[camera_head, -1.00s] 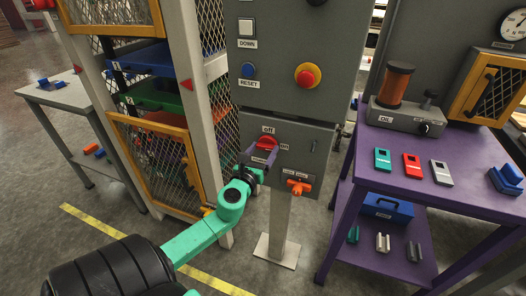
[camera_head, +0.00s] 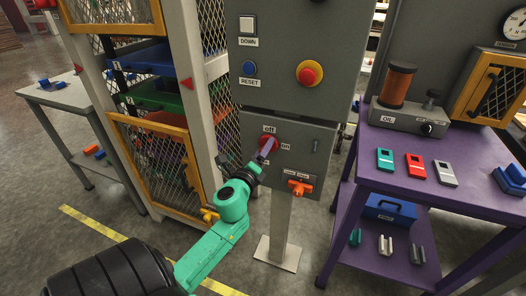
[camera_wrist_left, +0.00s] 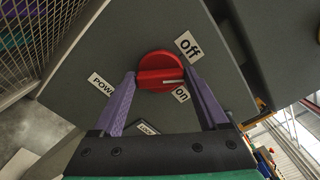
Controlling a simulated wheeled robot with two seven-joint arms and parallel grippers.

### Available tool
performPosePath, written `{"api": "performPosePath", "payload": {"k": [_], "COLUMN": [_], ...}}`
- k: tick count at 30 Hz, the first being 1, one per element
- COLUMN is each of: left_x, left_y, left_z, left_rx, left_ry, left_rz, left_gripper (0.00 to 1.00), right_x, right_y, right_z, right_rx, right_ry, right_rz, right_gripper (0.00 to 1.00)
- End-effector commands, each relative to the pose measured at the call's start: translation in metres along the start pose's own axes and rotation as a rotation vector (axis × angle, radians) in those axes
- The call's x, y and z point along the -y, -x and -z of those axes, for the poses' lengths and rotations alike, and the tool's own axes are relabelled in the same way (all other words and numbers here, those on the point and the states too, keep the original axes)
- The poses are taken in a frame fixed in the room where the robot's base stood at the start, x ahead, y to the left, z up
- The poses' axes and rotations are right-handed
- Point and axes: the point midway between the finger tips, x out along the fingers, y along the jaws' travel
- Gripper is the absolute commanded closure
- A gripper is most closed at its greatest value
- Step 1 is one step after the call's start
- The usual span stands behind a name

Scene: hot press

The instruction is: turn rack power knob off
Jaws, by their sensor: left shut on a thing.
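The red power knob (camera_head: 275,143) sits on the grey lower panel of the rack, just below the "off" label and left of the "on" label. In the left wrist view the round knob (camera_wrist_left: 158,66) shows between the two purple fingers, with its white mark pointing right, between "off" and "on" and closer to "on". My left gripper (camera_head: 264,151) is shut on the knob, coming from below left; its fingers (camera_wrist_left: 163,84) lie on either side of it. The fingers partly hide the knob in the head view. My right gripper is not in view.
Above are a red-and-yellow emergency button (camera_head: 310,73) and a blue reset button (camera_head: 249,67). A mesh cabinet (camera_head: 152,160) stands close left; a purple table (camera_head: 468,183) stands right.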

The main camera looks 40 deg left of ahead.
Motion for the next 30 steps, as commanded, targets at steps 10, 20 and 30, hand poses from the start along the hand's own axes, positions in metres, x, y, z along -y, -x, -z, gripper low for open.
{"api": "performPosePath", "payload": {"k": [10, 20, 30], "left_x": [-0.0009, -0.002, -0.0026], "left_y": [0.0, -0.0001, -0.0001], "left_z": [-0.0002, -0.0001, 0.0005], "left_rx": [0.001, 0.002, 0.001], "left_ry": [0.319, 0.535, 0.618], "left_rz": [0.0, 0.0, 0.0], "left_gripper": [0.79, 0.79, 0.79], "right_x": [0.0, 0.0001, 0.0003], "right_y": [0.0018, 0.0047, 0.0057], "right_z": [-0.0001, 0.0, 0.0], "right_rx": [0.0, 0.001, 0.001], "right_ry": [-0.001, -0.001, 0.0], "right_rz": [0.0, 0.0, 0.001], "right_gripper": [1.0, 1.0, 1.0]}}
